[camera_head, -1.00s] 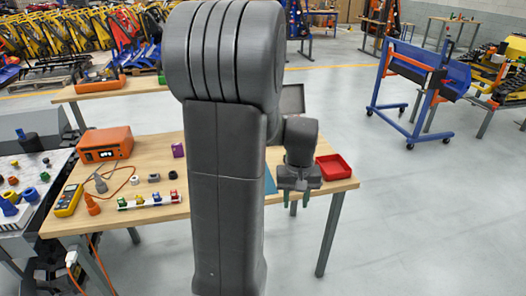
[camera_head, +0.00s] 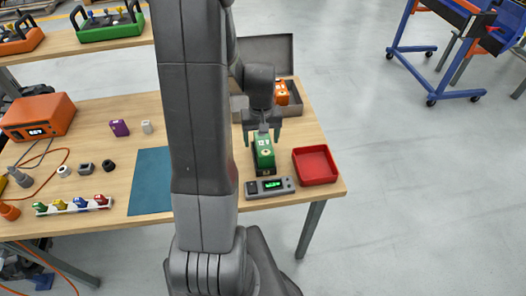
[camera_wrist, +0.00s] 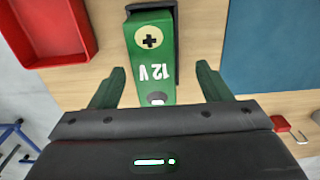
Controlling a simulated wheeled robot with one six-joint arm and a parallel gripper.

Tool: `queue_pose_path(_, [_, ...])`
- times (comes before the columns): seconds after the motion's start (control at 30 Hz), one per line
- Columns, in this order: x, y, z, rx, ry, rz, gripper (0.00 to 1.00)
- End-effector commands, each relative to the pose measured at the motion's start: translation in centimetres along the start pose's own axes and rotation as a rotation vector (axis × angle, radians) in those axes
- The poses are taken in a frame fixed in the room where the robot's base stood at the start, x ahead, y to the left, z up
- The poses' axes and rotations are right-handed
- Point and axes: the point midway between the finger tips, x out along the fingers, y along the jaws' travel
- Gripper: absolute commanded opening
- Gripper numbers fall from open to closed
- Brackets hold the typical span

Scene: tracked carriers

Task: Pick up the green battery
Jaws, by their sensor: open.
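In the wrist view the battery (camera_wrist: 151,58) shows a "12 V" label and a plus sign on a pale disc. My gripper (camera_head: 262,134) is above the battery's far end. In the wrist view its two green fingers (camera_wrist: 158,85) are spread, one on each side of the battery's near end, with gaps between. The gripper is open and holds nothing. Part of the table is hidden behind my arm.
A red tray (camera_head: 335,167) stands to the right of the battery. An open grey case (camera_head: 290,62) with an orange battery (camera_head: 281,93) lies behind. A blue mat (camera_head: 150,192) lies to the left, with a purple block (camera_head: 119,128) beyond it.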

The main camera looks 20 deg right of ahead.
Motion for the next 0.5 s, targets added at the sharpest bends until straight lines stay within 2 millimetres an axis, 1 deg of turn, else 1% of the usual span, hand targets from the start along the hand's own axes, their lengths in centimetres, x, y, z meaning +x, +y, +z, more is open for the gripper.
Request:
queue_pose_path(0.17, [0.1,0.0,0.0,0.0,0.0,0.0,0.71])
queue_pose_path(0.27, [0.5,0.1,0.0,0.0,-0.001,0.0,0.71])
queue_pose_path(0.5, [3.3,0.5,0.2,0.0,-0.003,-0.001,0.71])
